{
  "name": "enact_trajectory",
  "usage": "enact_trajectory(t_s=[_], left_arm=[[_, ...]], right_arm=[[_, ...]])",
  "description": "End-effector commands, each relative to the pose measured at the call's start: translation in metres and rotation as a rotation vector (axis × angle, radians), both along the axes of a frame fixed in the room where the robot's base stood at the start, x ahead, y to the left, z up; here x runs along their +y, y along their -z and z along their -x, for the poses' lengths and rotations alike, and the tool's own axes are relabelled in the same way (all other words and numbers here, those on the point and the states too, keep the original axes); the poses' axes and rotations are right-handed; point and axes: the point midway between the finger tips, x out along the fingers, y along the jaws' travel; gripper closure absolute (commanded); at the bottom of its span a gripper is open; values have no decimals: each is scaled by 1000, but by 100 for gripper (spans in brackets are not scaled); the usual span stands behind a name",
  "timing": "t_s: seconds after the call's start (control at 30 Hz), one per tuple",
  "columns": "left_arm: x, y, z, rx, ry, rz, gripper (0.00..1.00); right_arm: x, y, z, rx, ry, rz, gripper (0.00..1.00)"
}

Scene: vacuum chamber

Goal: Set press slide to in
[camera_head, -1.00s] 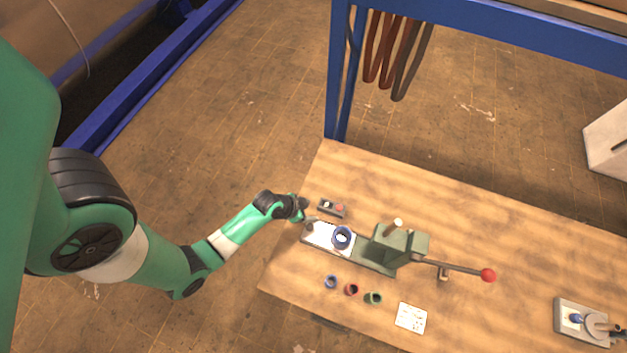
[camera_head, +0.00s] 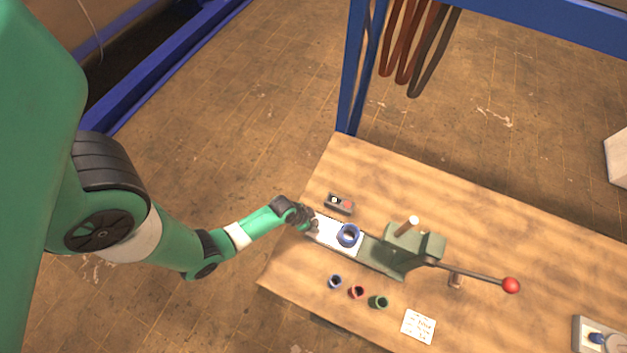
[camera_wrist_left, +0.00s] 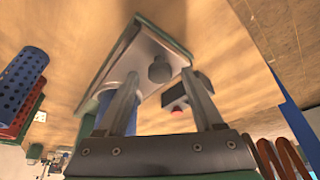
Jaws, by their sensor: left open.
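The press (camera_head: 418,243) is a green machine on the wooden table, with a long lever ending in a red ball (camera_head: 511,285). Its pale slide (camera_head: 328,233) sticks out to the left of the press body and carries a blue ring (camera_head: 348,236). My left gripper (camera_head: 313,222) is at the slide's outer left end. In the left wrist view my open left gripper (camera_wrist_left: 162,85) has one finger on each side of a round grey knob (camera_wrist_left: 160,68) on the slide's end. I cannot tell whether the fingers touch the knob. My right gripper is not in view.
A small control box (camera_head: 339,203) with a red button lies just behind the slide. Blue, red and green cups (camera_head: 357,292) and a white card (camera_head: 418,326) lie in front of the press. A blue frame post (camera_head: 356,70) rises at the table's back left.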

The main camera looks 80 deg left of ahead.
Motion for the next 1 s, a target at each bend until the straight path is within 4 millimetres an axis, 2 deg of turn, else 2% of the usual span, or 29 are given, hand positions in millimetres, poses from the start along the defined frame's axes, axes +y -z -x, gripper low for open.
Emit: enact_trajectory(t_s=[0.1, 0.33, 0.7, 1.0], left_arm=[[0, 6, -3, 0, 0, 0, 32], [0, 5, -3, -1, 0, 0, 32], [0, 5, -3, -1, 0, 0, 98], [0, 5, -3, 0, 0, 0, 100]], right_arm=[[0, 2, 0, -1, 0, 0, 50], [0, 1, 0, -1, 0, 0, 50], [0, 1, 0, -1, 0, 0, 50], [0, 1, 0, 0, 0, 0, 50]])
